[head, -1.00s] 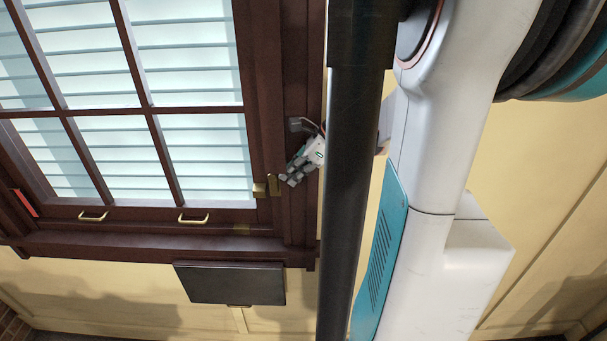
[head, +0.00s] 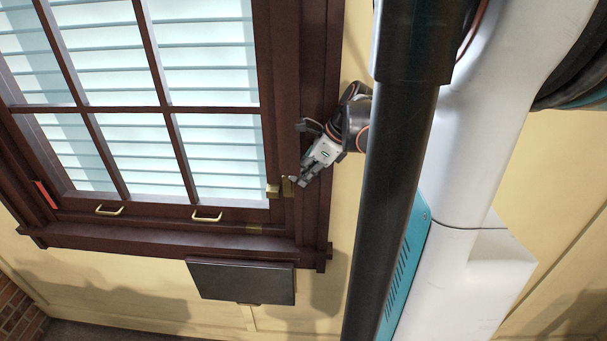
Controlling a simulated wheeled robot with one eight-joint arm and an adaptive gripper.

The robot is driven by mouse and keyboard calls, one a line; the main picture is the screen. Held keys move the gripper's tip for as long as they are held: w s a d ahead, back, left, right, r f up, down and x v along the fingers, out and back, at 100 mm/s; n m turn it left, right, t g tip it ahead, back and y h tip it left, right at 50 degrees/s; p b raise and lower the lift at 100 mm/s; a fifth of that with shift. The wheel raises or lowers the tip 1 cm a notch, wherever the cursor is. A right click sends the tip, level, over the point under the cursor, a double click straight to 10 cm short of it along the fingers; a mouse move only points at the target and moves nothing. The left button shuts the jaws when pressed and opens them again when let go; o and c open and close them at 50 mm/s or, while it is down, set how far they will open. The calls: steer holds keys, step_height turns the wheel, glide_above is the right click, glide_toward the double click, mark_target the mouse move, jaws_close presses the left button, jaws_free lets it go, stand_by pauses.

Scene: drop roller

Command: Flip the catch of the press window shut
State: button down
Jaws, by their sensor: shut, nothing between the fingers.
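The press window (head: 163,108) has a dark brown frame and fills the upper left of the head view. A small brass catch (head: 288,187) sits on the right side of the frame near its lower corner, beside a brass block (head: 272,191) on the sash. My gripper (head: 298,184) is shut and empty. Its fingertips are right by the catch, on its right side; I cannot tell whether they touch it. The gripper partly covers the frame behind it.
Two brass handles (head: 207,217) (head: 110,210) are on the bottom rail. A red strip (head: 46,194) marks the frame's left side. A dark panel (head: 241,281) juts out below the sill. My dark column and white arm block much of the right side.

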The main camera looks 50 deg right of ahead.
mark_target(286, 178)
steer(key=shift+w+a+r, duration=0.15)
steer(key=shift+w+a, duration=0.05)
steer(key=w+a+g+h+p, duration=0.1)
steer(key=w+a+g+h, duration=0.1)
steer(key=g, duration=0.1)
steer(key=shift+w+r+h+p, duration=0.2)
steer(key=shift+r+h+p, duration=0.2)
steer(key=w+a+f+g+h+b, duration=0.2)
steer(key=w+a+f+g+b, duration=0.1)
steer(key=w+a, duration=0.2)
steer(key=shift+w+f+n+h, duration=0.15)
steer(key=shift+w+n+h, duration=0.15)
steer(key=shift+w, duration=0.05)
steer(key=shift+w+f, duration=0.2)
stand_by(1.6)
